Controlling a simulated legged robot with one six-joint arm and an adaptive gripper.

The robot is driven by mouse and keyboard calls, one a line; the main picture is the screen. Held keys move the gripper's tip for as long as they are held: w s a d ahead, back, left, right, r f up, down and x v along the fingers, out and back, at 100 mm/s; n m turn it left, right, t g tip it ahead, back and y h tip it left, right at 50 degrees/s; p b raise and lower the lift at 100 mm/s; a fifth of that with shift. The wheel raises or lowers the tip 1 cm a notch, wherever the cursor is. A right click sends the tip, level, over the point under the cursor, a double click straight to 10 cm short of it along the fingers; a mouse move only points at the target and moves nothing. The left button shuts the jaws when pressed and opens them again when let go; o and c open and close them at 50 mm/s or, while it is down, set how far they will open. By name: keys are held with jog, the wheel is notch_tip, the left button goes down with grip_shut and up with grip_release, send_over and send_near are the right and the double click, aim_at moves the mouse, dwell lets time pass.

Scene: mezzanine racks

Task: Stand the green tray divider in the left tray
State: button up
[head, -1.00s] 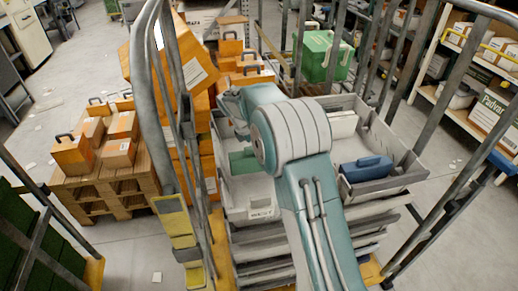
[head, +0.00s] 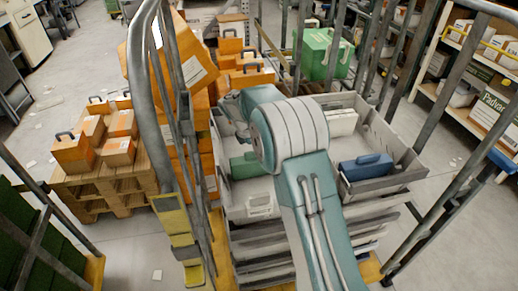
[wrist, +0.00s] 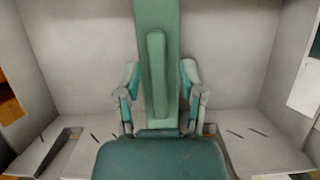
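The green tray divider (wrist: 157,70) stretches up the middle of the wrist view, with a raised rib along it. My gripper (wrist: 160,95) has one finger against each side of it and appears shut on it. In the head view the divider (head: 245,166) shows as a green piece inside the left tray (head: 262,207), left of my arm. The tray's pale walls and floor surround the divider in the wrist view. Whether the divider touches the floor cannot be told.
The right tray (head: 408,178) holds a blue case (head: 366,167) and a white box (head: 341,122). Grey cage posts (head: 440,205) stand on both sides. A green case (head: 321,54) stands behind. Orange boxes (head: 72,153) sit on a pallet at left.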

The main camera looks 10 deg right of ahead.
jog(key=v, duration=1.3)
jog(key=s+d+r+m+t+y, duration=0.1)
jog(key=s+d+r+m, duration=0.25)
jog(key=s+r, duration=0.35)
jog(key=s+r+m+t+y, duration=0.1)
jog(key=s+r+m, duration=0.15)
jog(key=s, duration=0.35)
jog(key=s+r+m+t+y, duration=0.1)
jog(key=s+m, duration=0.2)
jog(key=s, duration=0.2)
jog(key=s+f+m+t, duration=0.1)
jog(key=s+m, duration=0.3)
jog(key=s, duration=0.5)
jog(key=s+d+f+m+t+y, duration=0.1)
jog(key=s+f+m, duration=0.2)
jog(key=s, duration=0.6)
jog(key=shift+d+f+m+t, duration=0.2)
jog(key=shift+f+m+t, duration=0.15)
jog(key=shift+m, duration=0.65)
